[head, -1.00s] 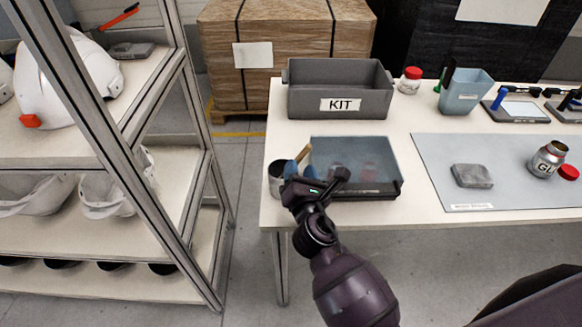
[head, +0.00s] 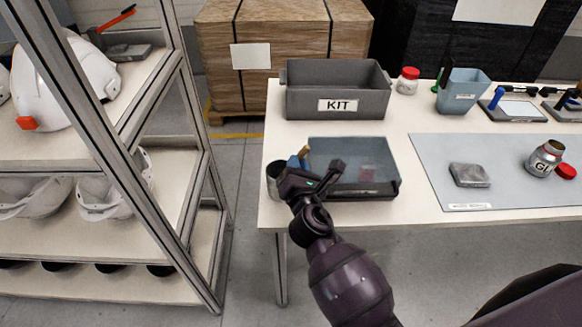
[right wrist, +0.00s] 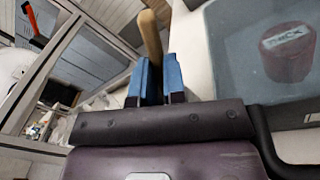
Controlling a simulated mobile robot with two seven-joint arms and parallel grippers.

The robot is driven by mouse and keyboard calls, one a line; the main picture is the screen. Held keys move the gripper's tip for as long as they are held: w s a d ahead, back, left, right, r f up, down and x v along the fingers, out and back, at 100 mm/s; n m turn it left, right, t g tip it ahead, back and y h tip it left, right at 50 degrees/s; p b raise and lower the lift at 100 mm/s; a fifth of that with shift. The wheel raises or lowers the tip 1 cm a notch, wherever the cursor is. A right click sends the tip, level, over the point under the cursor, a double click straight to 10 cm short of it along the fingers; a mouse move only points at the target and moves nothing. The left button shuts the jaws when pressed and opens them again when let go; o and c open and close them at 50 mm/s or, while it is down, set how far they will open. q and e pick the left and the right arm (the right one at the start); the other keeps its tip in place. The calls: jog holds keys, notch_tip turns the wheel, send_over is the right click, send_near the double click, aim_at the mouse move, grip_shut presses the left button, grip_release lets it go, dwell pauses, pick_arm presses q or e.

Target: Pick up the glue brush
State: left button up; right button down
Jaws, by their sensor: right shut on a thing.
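The glue brush shows as a wooden handle (head: 305,151) standing up at the grey cup (head: 272,182) on the table's left end. Its bristle end is hidden. My right gripper (head: 298,161) is at the cup's right side, its blue fingers shut on the handle. In the right wrist view the tan handle (right wrist: 151,42) rises between the two blue fingers (right wrist: 154,75) and leans slightly. I cannot tell whether the brush is still inside the cup. My left gripper is not in view.
A grey KIT bin (head: 337,90) stands behind. A glue jar (head: 544,158) and grey block (head: 469,175) sit on the mat (head: 440,150). A shelf rack (head: 150,190) stands left.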

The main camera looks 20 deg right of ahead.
jog(key=shift+r, duration=0.1)
notch_tip(320, 180, up, 10)
jog(key=p, duration=0.4)
dwell(0.6)
